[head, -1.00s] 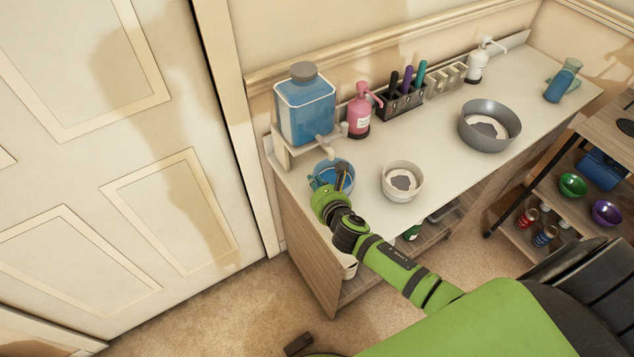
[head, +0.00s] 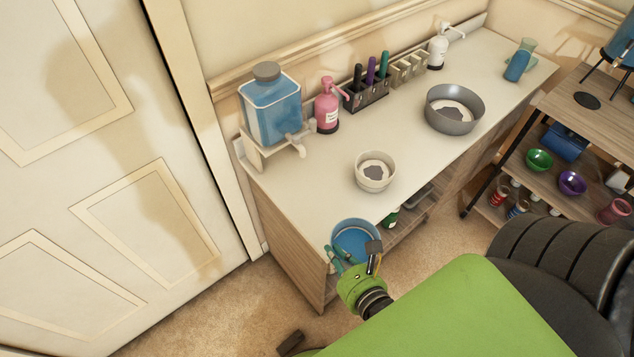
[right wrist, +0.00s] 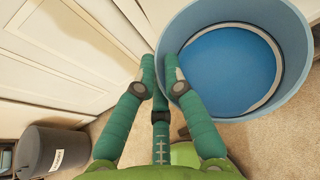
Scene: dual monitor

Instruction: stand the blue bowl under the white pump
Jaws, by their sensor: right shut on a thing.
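The blue bowl (head: 356,236) is held at the counter's front edge in the head view; the right wrist view shows the bowl (right wrist: 232,70) with carpet below it. My right gripper (head: 354,262) is shut on its near rim, and its green fingers (right wrist: 160,72) also show in the right wrist view. The white pump (head: 437,53) stands upright at the back of the counter, its spout pointing right. It is well away from the bowl, up and to the right. My left gripper is not in view.
On the counter (head: 310,190) stand a white bowl (head: 375,172), a large grey bowl (head: 454,108), a pink pump (head: 327,107), a blue dispenser with a tap (head: 270,108), a pen rack (head: 367,94) and a blue-green cup (head: 520,62). A shelf cart (head: 570,115) stands at the right.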

